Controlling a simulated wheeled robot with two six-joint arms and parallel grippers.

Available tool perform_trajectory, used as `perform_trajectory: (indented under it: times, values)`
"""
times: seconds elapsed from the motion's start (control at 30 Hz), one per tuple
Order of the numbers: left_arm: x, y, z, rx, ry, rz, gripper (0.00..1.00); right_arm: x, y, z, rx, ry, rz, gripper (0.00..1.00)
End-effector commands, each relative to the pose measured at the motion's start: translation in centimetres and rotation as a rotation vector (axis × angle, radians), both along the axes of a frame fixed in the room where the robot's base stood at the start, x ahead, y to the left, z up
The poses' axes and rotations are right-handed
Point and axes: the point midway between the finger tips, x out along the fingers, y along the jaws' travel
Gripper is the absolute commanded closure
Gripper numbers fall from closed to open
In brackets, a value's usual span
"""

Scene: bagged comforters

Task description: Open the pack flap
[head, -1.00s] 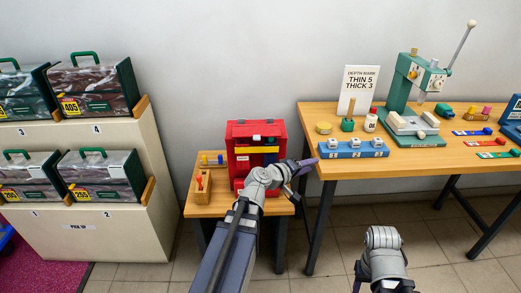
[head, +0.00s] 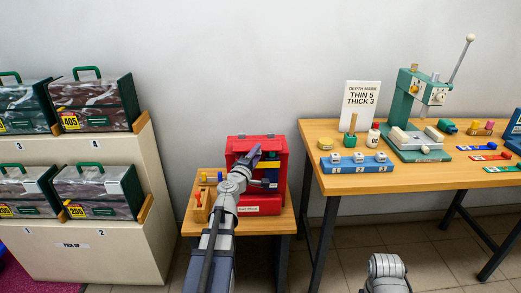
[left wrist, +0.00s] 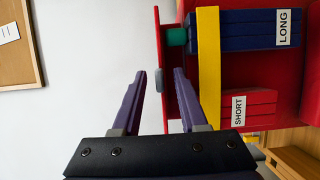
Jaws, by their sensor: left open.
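The red pack (head: 270,147) stands on the small wooden table in the head view. Its front shows a yellow strap, which also crosses the left wrist view (left wrist: 208,70), and blue and red blocks labelled LONG (left wrist: 250,28) and SHORT (left wrist: 250,105). A thin red panel (left wrist: 158,40) shows nearly edge-on in the left wrist view, with a grey round knob and a teal peg near it. My left gripper (head: 250,158) is open in front of the pack's upper part. In the left wrist view its purple fingers (left wrist: 159,85) lie either side of the knob; contact is unclear.
A wooden block with red pegs (head: 198,206) stands left of the pack. A taller table (head: 318,150) with a blue tray (head: 356,162) and green press (head: 408,110) is to the right. Shelves of bagged comforters (head: 100,190) are at left. Part of my right arm shows low.

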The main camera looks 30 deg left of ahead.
Motion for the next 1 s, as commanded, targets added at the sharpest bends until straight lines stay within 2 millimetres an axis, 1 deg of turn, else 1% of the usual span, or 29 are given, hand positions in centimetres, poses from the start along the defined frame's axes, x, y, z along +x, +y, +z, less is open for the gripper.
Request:
perform_trajectory:
  times: [0.03,0.2,0.3,0.53,0.57,0.9,0.93,1.0]
  values:
    - [1.3,0.3,0.0,0.0,0.0,-0.002,0.57,0.0,0.0,0.0,0.0,0.0,0.0,0.5]
    - [3.6,0.6,0.0,0.0,0.0,-0.002,0.57,0.0,0.0,0.0,0.0,0.0,0.0,0.5]
    - [4.1,0.6,0.0,0.0,0.0,-0.001,0.57,0.0,0.0,0.0,0.0,0.0,0.0,0.5]
    - [4.1,0.6,0.0,0.001,0.0,-0.001,0.57,0.0,0.0,0.0,0.0,0.0,0.0,0.5]
    - [4.1,0.6,0.0,0.001,0.0,-0.001,0.6,0.0,0.0,0.0,0.0,0.0,0.0,0.5]
    - [4.0,0.6,0.0,0.001,0.0,-0.001,0.98,0.0,0.0,0.0,0.0,0.0,0.0,0.5]
    - [4.0,0.6,0.0,0.001,0.0,-0.001,1.0,0.0,0.0,0.0,0.0,0.0,0.0,0.5]
    - [4.0,0.6,0.0,0.001,0.0,-0.001,1.0,0.0,0.0,0.0,0.0,0.0,0.0,0.5]
